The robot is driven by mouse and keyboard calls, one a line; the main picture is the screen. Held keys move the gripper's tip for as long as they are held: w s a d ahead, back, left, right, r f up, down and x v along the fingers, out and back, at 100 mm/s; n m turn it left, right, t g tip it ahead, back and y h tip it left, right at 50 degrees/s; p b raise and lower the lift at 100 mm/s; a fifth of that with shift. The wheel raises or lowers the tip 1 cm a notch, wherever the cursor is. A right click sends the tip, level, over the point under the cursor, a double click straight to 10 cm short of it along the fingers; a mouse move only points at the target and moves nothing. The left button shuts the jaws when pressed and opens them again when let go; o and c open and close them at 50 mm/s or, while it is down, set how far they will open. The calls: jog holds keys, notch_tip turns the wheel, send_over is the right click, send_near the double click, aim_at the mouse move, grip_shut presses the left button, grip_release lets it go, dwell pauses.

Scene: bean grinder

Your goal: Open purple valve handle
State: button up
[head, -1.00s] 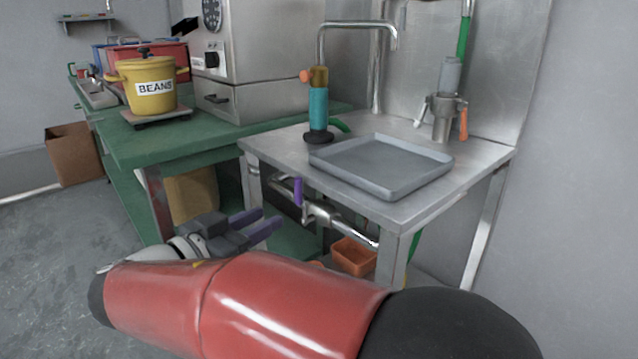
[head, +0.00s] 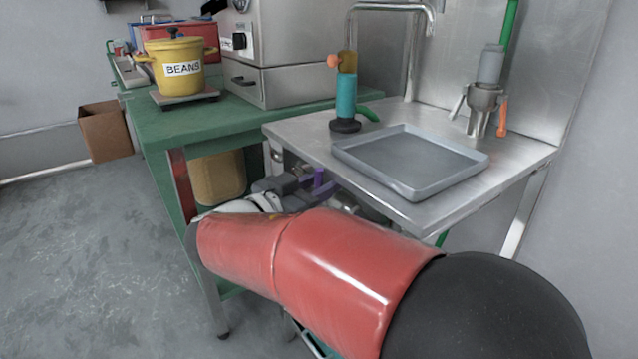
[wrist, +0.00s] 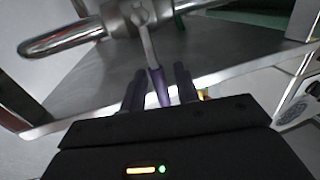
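The purple valve handle (wrist: 161,88) hangs from a metal stem on the silver valve pipe (wrist: 75,36) in the wrist view. My gripper (wrist: 160,80) is open, with one dark finger on each side of the handle. Gaps show between the handle and both fingers. In the head view my gripper (head: 318,188) is under the left front edge of the metal table, at the purple handle (head: 318,176). My red arm hides most of the pipe there.
The metal table (head: 300,132) is just above my gripper and carries a grey tray (head: 410,160) and a teal-handled tool (head: 346,95). A green bench (head: 190,125) with a yellow bean pot (head: 178,68) adjoins it on the left. Open floor (head: 90,240) lies to the left.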

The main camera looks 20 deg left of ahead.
grip_shut()
jog(key=shift+w+a, duration=0.1)
dwell(0.4)
jog(key=w+a+f+n+g+p, duration=0.1)
jog(key=w+a+f+n+p, duration=0.1)
jog(key=n, duration=0.6)
jog(key=w+a+f+n+g+h+p, duration=0.1)
jog(key=w+a+f+n+g+p, duration=0.1)
jog(key=f+n+p, duration=0.2)
jog(key=shift+a+f+n+g, duration=0.3)
jog(key=shift+a+n, duration=0.1)
jog(key=shift+n, duration=1.5)
jog(key=shift+h, duration=0.3)
grip_release()
